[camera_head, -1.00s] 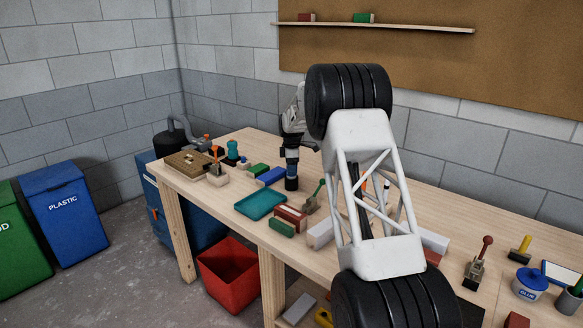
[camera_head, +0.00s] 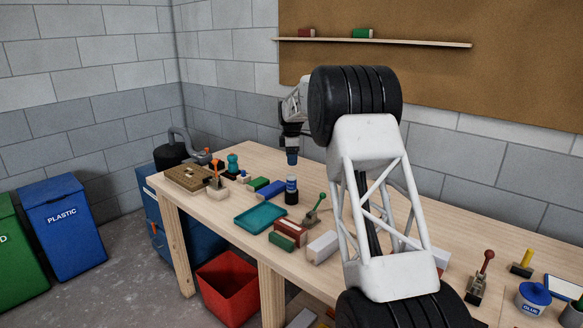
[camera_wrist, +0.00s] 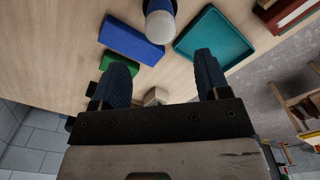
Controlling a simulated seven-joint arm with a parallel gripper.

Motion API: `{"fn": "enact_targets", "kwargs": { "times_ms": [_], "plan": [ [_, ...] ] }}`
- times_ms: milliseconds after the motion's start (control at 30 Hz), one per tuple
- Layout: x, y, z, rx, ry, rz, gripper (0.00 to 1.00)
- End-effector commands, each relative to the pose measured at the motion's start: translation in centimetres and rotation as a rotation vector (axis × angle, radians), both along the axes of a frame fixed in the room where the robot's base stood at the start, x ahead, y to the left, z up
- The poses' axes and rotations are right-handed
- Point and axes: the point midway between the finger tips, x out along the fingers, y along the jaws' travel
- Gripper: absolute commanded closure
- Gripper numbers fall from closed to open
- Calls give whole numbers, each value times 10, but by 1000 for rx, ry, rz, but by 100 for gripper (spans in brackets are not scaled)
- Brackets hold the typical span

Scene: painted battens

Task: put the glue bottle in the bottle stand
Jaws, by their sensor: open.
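The glue bottle (camera_head: 291,184), blue with a white band, stands upright in a dark round holder, which looks like the bottle stand (camera_head: 291,198), on the bench. In the wrist view the bottle (camera_wrist: 160,24) shows its pale round end beyond my fingertips, near the top edge. The stand is mostly cut off or hidden there. My gripper (camera_head: 292,158) is above the bottle and apart from it. In the wrist view my gripper (camera_wrist: 163,75) has its two blue fingers wide apart with nothing between them.
A teal tray (camera_head: 260,217), a blue block (camera_head: 271,189) and a green block (camera_head: 257,184) lie close to the stand. A green-handled tool (camera_head: 315,210) and a red-brown box (camera_head: 289,232) are to the right. A glue pot (camera_head: 533,298) stands far right.

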Motion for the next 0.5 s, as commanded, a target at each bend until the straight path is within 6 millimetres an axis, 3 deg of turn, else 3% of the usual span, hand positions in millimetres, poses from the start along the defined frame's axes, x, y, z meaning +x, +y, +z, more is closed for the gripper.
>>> {"fn": "enact_targets", "kwargs": {
  "times_ms": [200,500],
  "plan": [
    [0,0,15,0,0,0,31],
    [0,0,18,0,1,0,31]
  ]
}}
